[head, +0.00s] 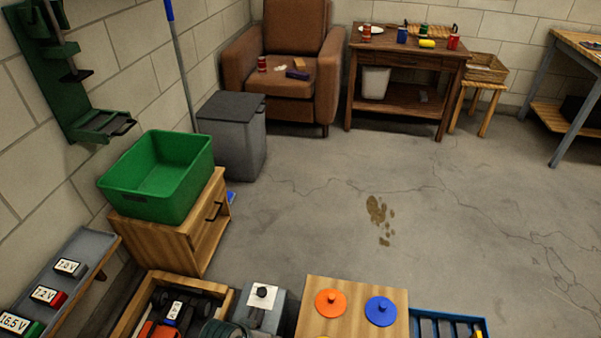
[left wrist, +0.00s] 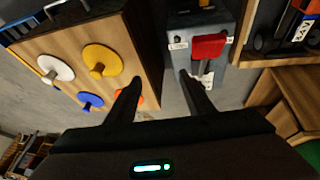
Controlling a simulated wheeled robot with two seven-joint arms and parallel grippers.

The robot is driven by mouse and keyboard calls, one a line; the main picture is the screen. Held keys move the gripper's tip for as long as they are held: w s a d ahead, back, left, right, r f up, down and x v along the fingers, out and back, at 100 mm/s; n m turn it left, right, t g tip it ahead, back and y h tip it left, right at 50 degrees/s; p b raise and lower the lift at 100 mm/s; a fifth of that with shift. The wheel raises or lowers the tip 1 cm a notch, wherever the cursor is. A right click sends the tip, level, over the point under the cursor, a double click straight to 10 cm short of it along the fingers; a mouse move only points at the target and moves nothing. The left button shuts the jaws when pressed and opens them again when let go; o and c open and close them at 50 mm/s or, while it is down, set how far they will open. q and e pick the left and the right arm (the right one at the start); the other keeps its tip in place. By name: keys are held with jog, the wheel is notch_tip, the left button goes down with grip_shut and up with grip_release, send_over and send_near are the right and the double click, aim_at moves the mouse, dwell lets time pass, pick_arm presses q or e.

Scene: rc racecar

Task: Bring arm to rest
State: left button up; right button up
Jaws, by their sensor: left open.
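My left gripper (left wrist: 160,88) shows only in the left wrist view. Its two dark fingers stand apart with nothing between them. The fingers are over the gap between a wooden block with coloured knobbed discs (left wrist: 62,60) and a grey box with a red part (left wrist: 208,47). Whether the fingers touch either one cannot be told. Neither arm shows in the head view, and my right gripper is in no view.
In the head view, the disc-topped wooden block (head: 335,290), the grey box (head: 262,300) and a wooden tray (head: 128,320) holding a car stand near the bottom edge. A green bin (head: 160,178) sits on a wooden cabinet (head: 205,240).

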pick_arm(q)
jog(key=s+a+r+t, duration=0.3)
jog(key=s+a+r, duration=0.1)
jog(key=s+r, duration=0.9)
jog(key=s+a+f+g+y+p, duration=0.1)
jog(key=s+a+f+p, duration=0.1)
jog(key=f+p, duration=0.6)
jog(key=s+a+f+p, duration=0.2)
jog(key=a+f+p, duration=0.1)
jog(key=f+p, duration=0.6)
jog(key=shift+f+n+g+y, duration=0.3)
jog(key=shift+f+g+y, duration=0.1)
jog(key=shift+f, duration=0.65)
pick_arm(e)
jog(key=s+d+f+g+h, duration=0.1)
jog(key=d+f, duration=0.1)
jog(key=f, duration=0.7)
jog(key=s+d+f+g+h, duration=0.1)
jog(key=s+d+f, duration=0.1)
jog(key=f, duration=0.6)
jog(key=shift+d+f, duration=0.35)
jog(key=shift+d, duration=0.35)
pick_arm(q)
jog(key=shift+s, duration=0.15)
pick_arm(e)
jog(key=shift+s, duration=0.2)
